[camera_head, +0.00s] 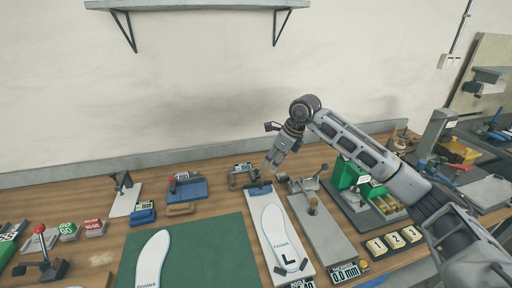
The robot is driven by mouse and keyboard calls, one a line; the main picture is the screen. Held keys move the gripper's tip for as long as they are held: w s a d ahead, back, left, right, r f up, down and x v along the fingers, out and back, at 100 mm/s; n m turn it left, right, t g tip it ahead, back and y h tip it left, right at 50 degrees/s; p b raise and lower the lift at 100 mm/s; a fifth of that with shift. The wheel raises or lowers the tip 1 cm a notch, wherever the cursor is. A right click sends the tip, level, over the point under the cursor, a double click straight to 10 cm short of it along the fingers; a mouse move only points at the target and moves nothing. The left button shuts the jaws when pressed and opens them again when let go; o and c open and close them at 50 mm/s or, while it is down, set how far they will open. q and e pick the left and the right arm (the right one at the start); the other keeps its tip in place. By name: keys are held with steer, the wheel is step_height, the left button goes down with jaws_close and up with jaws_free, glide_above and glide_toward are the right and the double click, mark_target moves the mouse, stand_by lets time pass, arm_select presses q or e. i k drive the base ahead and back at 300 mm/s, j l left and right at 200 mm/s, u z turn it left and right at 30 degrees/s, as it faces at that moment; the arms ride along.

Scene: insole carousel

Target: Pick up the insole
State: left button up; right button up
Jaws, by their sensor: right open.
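A white insole (150,264) lies on a green mat (208,258) at the lower left. Another white insole (280,235) lies on a pale board (262,212) to the right of the mat, with a black L by its heel. My right gripper (270,167) is open and empty. It points down-left over the back of the bench, above and behind the board's far end, apart from both insoles. My left gripper is out of view.
A grey plate with a lever and knob (322,228) stands right of the board. Green blocks (346,175), numbered tiles (393,239) and small fixtures (185,187) stand around. A red-knobbed lever (40,250) is at left. A shelf (195,4) hangs above.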

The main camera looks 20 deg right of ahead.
mark_target(286, 255)
steer(key=k, duration=2)
